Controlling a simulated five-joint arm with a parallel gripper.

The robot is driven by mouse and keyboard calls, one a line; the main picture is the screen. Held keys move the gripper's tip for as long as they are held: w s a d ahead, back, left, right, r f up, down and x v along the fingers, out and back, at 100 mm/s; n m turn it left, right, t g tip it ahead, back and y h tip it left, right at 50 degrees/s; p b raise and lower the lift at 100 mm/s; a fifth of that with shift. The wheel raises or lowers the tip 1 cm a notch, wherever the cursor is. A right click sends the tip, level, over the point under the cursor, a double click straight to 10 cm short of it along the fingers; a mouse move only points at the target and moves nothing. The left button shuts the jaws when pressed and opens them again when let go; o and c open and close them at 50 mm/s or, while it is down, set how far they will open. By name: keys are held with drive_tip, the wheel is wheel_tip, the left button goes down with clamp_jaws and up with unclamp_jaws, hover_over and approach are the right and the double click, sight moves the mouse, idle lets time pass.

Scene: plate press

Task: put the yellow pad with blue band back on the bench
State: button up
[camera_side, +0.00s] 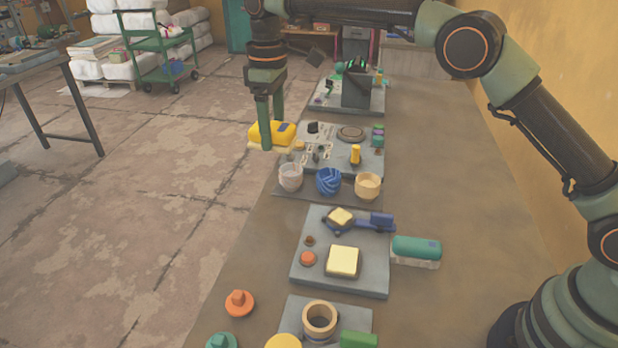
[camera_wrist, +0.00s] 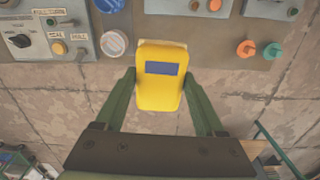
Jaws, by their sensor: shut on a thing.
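The yellow pad (camera_side: 257,134) has a blue band and a paler underside. In the wrist view the pad (camera_wrist: 158,98) lies between the two green fingers, with its blue band facing the camera. My gripper (camera_side: 272,138) is shut on it and holds it up at the bench's left edge. In the wrist view most of the pad shows against the floor, and its far end is near the bench edge. The bench (camera_side: 470,200) is a long brown surface. The pad's height above the bench is hard to tell.
Several cups, among them a blue one (camera_side: 328,181), stand close to the pad. A control panel (camera_side: 340,165) lies behind them, with a plate with a cream pad (camera_side: 343,261) nearer. A teal-topped block (camera_side: 416,247) sits to the right. The bench's right side is largely clear.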

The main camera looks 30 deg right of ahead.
sight(277, 219)
drive_tip(key=shift+a+r+n, duration=0.1)
drive_tip(key=shift+a+n, duration=0.2)
drive_tip(key=shift+a, duration=0.1)
wheel_tip(277, 219, down, 20)
drive_tip(key=shift+w+r, duration=0.1)
idle(0.4)
drive_tip(key=o, duration=1.2)
drive_tip(key=shift+c, duration=0.2)
